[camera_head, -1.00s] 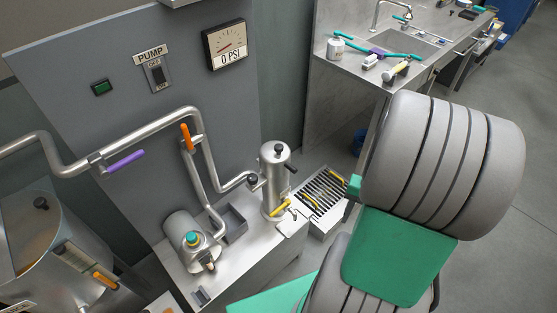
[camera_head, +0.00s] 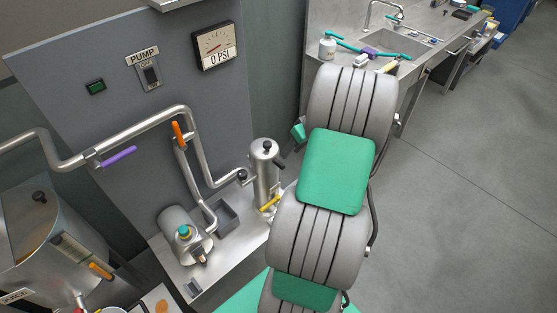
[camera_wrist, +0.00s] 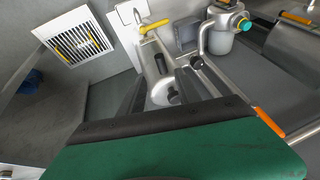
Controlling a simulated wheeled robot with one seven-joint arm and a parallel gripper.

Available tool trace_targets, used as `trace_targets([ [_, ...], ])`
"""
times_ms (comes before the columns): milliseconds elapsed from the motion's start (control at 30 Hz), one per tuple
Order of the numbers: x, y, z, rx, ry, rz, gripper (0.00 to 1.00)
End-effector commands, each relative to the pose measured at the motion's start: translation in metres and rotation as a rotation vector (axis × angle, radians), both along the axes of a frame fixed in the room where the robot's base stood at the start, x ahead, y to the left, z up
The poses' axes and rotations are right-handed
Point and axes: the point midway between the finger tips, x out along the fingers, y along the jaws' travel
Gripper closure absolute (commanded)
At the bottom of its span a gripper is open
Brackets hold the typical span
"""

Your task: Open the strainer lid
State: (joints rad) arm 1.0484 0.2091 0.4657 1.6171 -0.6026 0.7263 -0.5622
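The strainer is an upright steel cylinder (camera_head: 264,180) on the steel bench, partly hidden by my arm in the head view. Its round lid (camera_head: 265,147) sits on top, with a dark knob, and looks closed. A yellow handle (camera_head: 270,203) is low on its side. In the wrist view the strainer (camera_wrist: 152,65) runs away from the camera, its top end close to my gripper (camera_wrist: 165,88). My two dark fingers look spread apart on either side of the strainer top. I see nothing held. Contact cannot be told.
Steel pipes with an orange handle (camera_head: 179,134) and a purple handle (camera_head: 119,157) run left of the strainer. A pump (camera_head: 185,236) stands on the bench. A sink counter (camera_head: 345,90) is behind; open floor lies right.

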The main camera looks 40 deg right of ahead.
Motion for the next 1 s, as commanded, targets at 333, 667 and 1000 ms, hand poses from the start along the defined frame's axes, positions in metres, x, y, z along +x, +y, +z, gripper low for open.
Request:
trace_targets([
  [333, 0.016, 0.011, -0.034, -0.011, -0.004, 0.043, 0.60],
  [667, 0.030, 0.017, -0.071, -0.015, -0.005, 0.038, 0.60],
  [1000, 0.030, 0.016, -0.071, -0.016, -0.006, 0.038, 0.73],
])
